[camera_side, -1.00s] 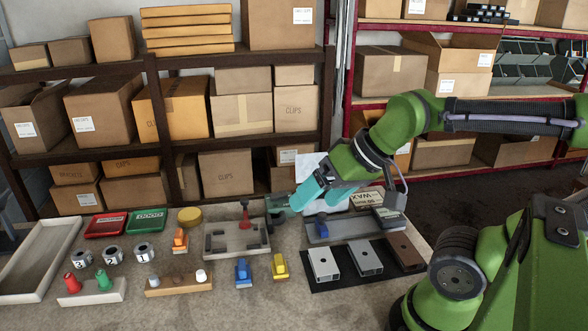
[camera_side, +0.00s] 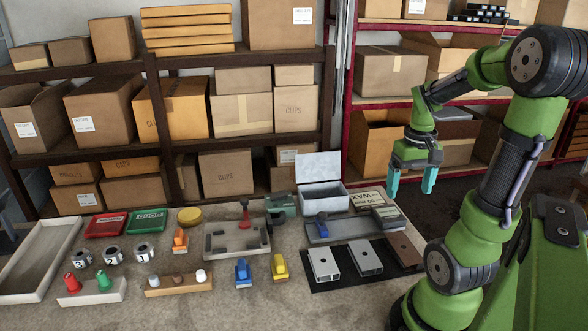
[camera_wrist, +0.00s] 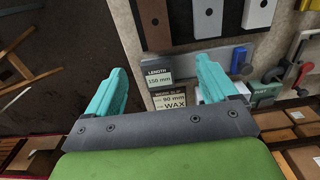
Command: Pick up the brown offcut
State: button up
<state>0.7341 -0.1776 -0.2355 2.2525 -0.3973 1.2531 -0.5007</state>
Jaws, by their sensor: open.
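The brown offcut (camera_side: 404,250) is a short brown profile with a hole in its top. It lies at the right end of a black mat, beside two pale profiles. It also shows at the top of the wrist view (camera_wrist: 155,26), partly cut off by the frame edge. My gripper (camera_side: 411,186) is open and empty, with its teal fingers pointing down. It hangs well above and behind the offcut in the side view. In the wrist view the open fingers (camera_wrist: 160,68) frame the labelled boxes, with the offcut beyond them.
Silver (camera_side: 324,264) and grey (camera_side: 365,257) profiles share the mat (camera_side: 340,279). A fixture block (camera_side: 238,238) stands left. Shelves with cartons line the back.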

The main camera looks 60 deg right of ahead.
send_over(399, 240)
jog(key=f, duration=1.1)
jog(key=shift+w+a, duration=0.1)
jog(key=shift+a, duration=0.25)
jog(key=shift+d+f, duration=0.15)
jog(key=shift+f, duration=1.2)
jog(key=shift+d+f, duration=0.15)
jog(key=shift+f, duration=1.15)
jog(key=shift+c, duration=0.3)
